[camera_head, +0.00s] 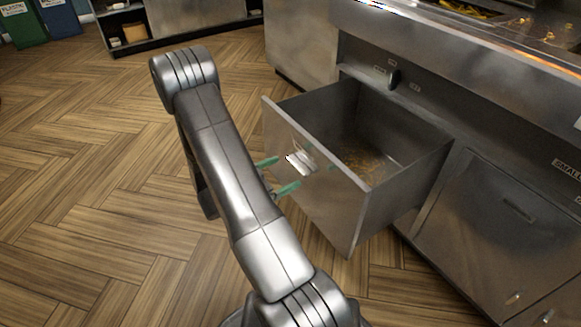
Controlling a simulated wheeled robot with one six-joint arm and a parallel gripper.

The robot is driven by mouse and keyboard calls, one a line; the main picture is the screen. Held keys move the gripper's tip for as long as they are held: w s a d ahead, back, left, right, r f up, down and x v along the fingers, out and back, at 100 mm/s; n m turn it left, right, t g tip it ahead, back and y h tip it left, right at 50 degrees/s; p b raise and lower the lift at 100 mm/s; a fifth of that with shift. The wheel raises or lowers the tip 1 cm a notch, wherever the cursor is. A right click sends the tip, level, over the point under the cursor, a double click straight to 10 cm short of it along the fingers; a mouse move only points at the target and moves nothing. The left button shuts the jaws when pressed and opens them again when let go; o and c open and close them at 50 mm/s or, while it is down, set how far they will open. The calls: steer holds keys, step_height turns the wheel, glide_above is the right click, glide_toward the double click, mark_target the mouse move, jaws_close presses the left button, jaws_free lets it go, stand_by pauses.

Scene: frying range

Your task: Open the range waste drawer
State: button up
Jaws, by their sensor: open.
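The waste drawer (330,190) is a grey metal drawer pulled well out of the range front. Its inside shows brownish scraps on the bottom. A small pale handle (301,162) sits on the drawer's front panel. My gripper (283,174) has two green fingers, spread apart, one above the other, by the front panel near the handle. The fingers look open and hold nothing that I can see. Whether they touch the handle or panel I cannot tell. My arm hides part of the gripper.
The steel range (480,70) stands behind the drawer, with a dark knob (393,78) above it. A closed panel (505,225) is to the right. Green (22,25) and blue (60,17) bins stand far left. The wooden floor (80,170) on the left is clear.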

mark_target(294, 167)
steer(key=p+v, duration=0.1)
steer(key=v, duration=0.8)
steer(key=shift+p, duration=0.35)
steer(key=shift+s, duration=0.1)
steer(key=b+x, duration=0.3)
steer(key=x, duration=1)
steer(key=shift+w+d, duration=0.15)
steer(key=shift+w, duration=0.15)
steer(key=shift+r, duration=0.1)
